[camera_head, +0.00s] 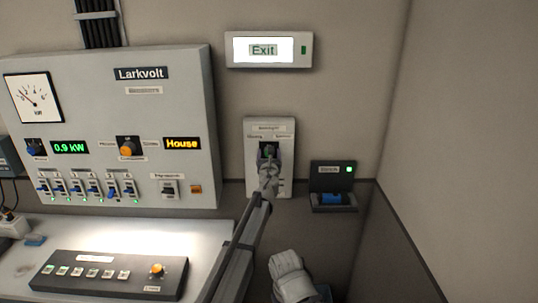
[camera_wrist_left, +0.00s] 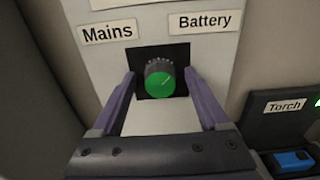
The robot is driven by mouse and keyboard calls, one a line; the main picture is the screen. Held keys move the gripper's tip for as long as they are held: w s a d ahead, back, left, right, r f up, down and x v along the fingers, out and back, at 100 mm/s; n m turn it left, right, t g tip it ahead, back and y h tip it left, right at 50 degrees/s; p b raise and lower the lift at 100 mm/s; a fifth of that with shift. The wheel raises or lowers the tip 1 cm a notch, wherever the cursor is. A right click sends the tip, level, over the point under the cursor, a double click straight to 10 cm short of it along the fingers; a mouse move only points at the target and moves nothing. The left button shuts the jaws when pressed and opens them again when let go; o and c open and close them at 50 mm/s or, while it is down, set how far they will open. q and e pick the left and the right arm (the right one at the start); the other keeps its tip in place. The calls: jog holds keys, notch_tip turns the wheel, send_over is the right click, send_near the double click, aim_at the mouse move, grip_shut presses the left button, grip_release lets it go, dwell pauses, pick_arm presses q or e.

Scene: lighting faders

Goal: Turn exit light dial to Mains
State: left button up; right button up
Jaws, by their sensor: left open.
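The exit light dial is a dark knurled knob with a green face, set in a black square on a pale wall panel (camera_head: 284,130). In the left wrist view the dial (camera_wrist_left: 160,84) sits below a Mains label (camera_wrist_left: 107,32) on the left and a Battery label (camera_wrist_left: 199,22) on the right. A faint line on its face seems to slant up right, towards Battery. My left gripper (camera_wrist_left: 162,98) is open, with one purple finger on each side of the dial and a gap to it. In the head view my gripper (camera_head: 268,160) partly covers the dial.
A lit Exit sign (camera_head: 269,50) hangs above the panel. A dark Torch box (camera_head: 333,182) with a green light is close on the right. The grey Larkvolt panel (camera_head: 185,75) is on the left, above a desk with a fader console (camera_head: 115,276).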

pick_arm(q)
jog(key=shift+s, duration=0.1)
grip_shut()
dwell(0.4)
jog(key=shift+n, duration=0.3)
jog(key=shift+a+f+n, duration=0.1)
jog(key=shift+n, duration=4.2)
jog(key=shift+a+f+n, duration=0.1)
jog(key=shift+n, duration=4.2)
